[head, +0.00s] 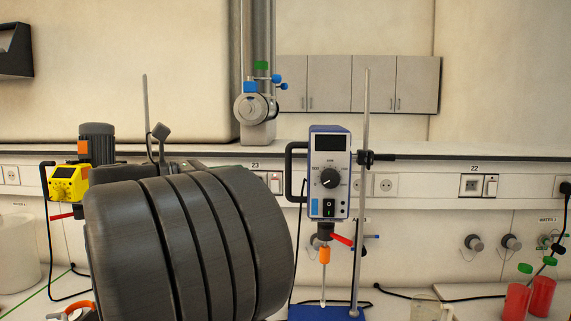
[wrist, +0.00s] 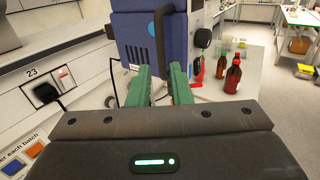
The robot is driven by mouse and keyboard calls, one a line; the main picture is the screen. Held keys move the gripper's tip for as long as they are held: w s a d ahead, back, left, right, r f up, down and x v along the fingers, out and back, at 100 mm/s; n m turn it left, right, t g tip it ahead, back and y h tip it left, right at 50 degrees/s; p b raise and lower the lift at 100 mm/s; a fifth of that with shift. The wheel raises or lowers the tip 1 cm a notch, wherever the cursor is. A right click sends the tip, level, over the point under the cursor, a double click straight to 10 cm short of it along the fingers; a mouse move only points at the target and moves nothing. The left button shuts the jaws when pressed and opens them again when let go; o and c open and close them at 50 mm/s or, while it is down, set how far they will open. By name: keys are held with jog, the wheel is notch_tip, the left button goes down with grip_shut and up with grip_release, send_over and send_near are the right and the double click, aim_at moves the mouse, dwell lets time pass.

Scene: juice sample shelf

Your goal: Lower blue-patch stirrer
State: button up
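The blue-patch stirrer (head: 330,180) is a grey-fronted, blue-sided unit with a dial, a small blue patch and a black side handle (head: 290,170). It is clamped high on a metal rod (head: 361,220) above a blue base, with its orange-collared shaft hanging down. In the wrist view the stirrer's blue housing (wrist: 123,45) stands ahead, with the dark handle (wrist: 161,45) upright before it. My gripper (wrist: 161,78) has green fingers apart, one on each side of the handle's lower part; a narrow gap seems to show. The head view hides my gripper behind my arm.
A yellow stirrer (head: 70,183) stands at the left. A clear beaker (head: 430,309) is right of the blue base. Red bottles (head: 515,299) stand at far right; brown-red bottles also show in the wrist view (wrist: 232,75). A shelf (head: 440,150) runs behind.

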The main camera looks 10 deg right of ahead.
jog(key=p, duration=0.2)
send_over(288, 197)
jog(key=shift+w+d, duration=0.1)
jog(key=shift+w, duration=0.25)
grip_shut()
